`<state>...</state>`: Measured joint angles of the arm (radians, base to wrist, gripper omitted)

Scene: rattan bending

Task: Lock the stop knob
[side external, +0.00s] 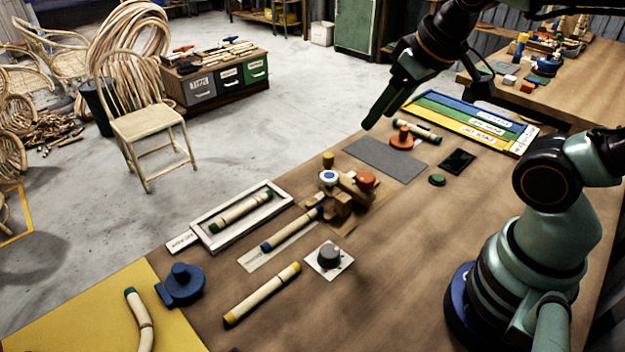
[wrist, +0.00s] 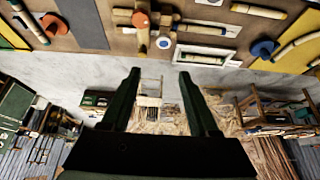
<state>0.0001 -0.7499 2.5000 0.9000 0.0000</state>
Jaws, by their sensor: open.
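A wooden bending jig (side external: 342,204) stands mid-table. It carries an orange knob (side external: 366,180), a white-and-blue round knob (side external: 328,178) and a yellow knob (side external: 328,159). A dark grey dial knob (side external: 329,255) sits on a white plate in front of the jig. I cannot tell which is the stop knob. In the wrist view the orange knob (wrist: 141,18) and white-and-blue knob (wrist: 163,42) show at the top. My gripper (wrist: 159,74) is open and empty, apart from the jig. In the side view its dark fingers (side external: 374,118) hang above the table's far edge.
A rattan piece with blue end (side external: 285,232) leads into the jig. Another lies in a white tray (side external: 206,236). A yellow-ended piece (side external: 262,294) lies in front. A grey mat (side external: 385,159) and orange-based knob (side external: 402,138) lie to the right. A blue fixture (side external: 181,284) stands left.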

